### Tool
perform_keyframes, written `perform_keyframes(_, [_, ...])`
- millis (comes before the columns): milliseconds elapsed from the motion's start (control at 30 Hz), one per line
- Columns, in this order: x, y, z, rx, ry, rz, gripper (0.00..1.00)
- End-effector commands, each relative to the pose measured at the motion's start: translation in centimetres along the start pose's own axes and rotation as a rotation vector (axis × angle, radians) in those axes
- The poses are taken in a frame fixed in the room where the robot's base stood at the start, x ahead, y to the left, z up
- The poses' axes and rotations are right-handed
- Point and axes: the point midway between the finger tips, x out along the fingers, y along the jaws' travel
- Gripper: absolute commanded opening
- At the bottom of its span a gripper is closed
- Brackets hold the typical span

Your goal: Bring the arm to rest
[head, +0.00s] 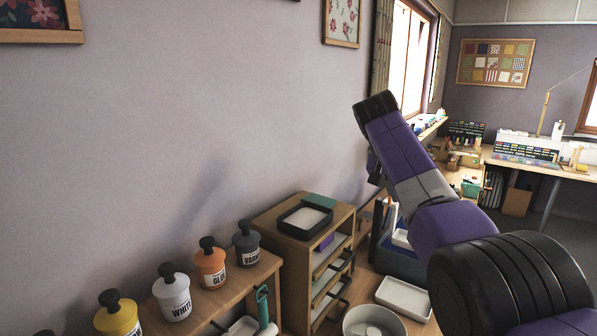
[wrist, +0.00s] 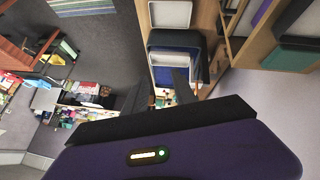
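My arm (head: 440,205), purple with black joints, reaches up from the lower right in the head view. It is raised in front of the wall and window. My gripper (wrist: 160,85) shows in the wrist view as two dark fingers set apart, with nothing visible between them. In the head view I cannot make out its fingers, as they are hidden behind the arm or out of sight.
A wooden drawer unit (head: 295,250) with a black tray (head: 306,218) on top stands by the wall. Several paint jars line a shelf, including an orange one (head: 210,265). A white tray (head: 404,298) and a blue bin (wrist: 172,45) are below my arm.

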Motion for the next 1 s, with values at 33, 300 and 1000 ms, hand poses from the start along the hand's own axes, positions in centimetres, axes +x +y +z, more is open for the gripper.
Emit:
perform_keyframes(33, [-0.6,-0.4,-1.1,-0.001,0.042,-0.025,0.32])
perform_keyframes(300, [-0.6,-4.8,-4.5,-0.048,0.295,-0.186,0.32])
perform_keyframes(1000, [7.0,-11.9,10.3,-0.116,0.835,-0.532,0.32])
